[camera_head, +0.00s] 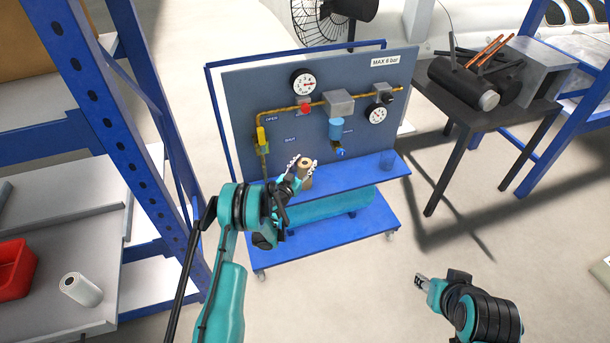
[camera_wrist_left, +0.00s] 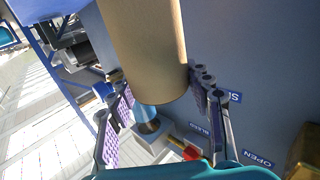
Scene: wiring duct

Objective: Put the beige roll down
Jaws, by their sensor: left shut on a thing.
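The beige roll (camera_head: 306,172) is between the fingers of my left gripper (camera_head: 301,170), in front of the grey gauge panel and over the left part of the blue shelf (camera_head: 352,179). I cannot tell whether its base touches the shelf. In the left wrist view the beige roll (camera_wrist_left: 146,50) fills the space between the two pad-lined fingers of the left gripper (camera_wrist_left: 165,98), which is shut on it. My right gripper (camera_head: 424,281) is at the lower right, over bare floor and away from the cart; its finger opening is too small to judge.
The panel (camera_head: 235,100) carries gauges, a brass pipe and a yellow valve handle (camera_head: 261,137). A white roll (camera_head: 81,289) and red bin (camera_head: 15,268) are on the left bench. A dark table (camera_head: 440,100) stands right.

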